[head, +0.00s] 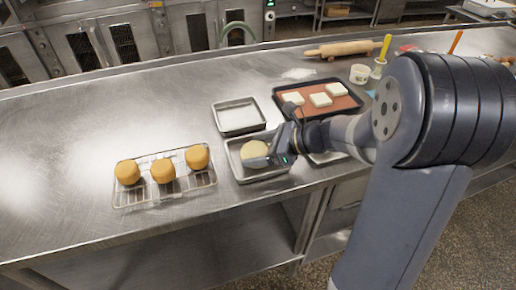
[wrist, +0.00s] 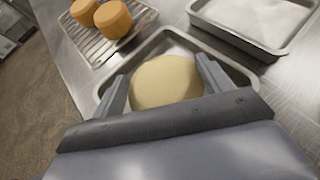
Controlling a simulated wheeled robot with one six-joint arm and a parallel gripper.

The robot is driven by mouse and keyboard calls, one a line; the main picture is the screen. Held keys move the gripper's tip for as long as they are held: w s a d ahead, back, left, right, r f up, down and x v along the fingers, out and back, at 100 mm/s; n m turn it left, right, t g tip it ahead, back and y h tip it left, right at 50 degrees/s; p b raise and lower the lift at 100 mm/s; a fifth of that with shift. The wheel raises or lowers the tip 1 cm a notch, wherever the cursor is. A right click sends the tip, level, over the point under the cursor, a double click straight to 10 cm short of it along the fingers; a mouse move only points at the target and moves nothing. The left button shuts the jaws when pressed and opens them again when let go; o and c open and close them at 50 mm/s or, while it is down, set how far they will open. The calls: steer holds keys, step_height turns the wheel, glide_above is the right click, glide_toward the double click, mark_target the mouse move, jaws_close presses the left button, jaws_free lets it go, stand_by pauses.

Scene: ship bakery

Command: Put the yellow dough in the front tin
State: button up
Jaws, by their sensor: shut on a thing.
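The yellow dough (head: 254,150) is a pale yellow round lump. It is at the front tin (head: 237,172), a shallow metal tin near the counter's front edge. My gripper (head: 268,157) is shut on the dough from the right side in the head view. In the wrist view the dough (wrist: 166,82) sits between the two fingers of my gripper (wrist: 162,88), with the tin (wrist: 185,40) around and below it. I cannot tell whether the dough touches the tin's bottom.
Another tin (head: 238,131) with white contents stands just behind. A wire rack (head: 130,197) with golden loaves is at left. A dark tray (head: 283,85) with white squares, a rolling pin (head: 342,49) and a small tub (head: 359,74) are farther back.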

steer(key=shift+f, duration=0.15)
steer(key=o, duration=1.1)
steer(key=shift+d+r, duration=0.2)
steer(key=shift+r, duration=0.1)
steer(key=v, duration=1.1)
steer(key=shift+s+d+r, duration=0.1)
steer(key=shift+s+d, duration=0.05)
steer(key=shift+d, duration=0.15)
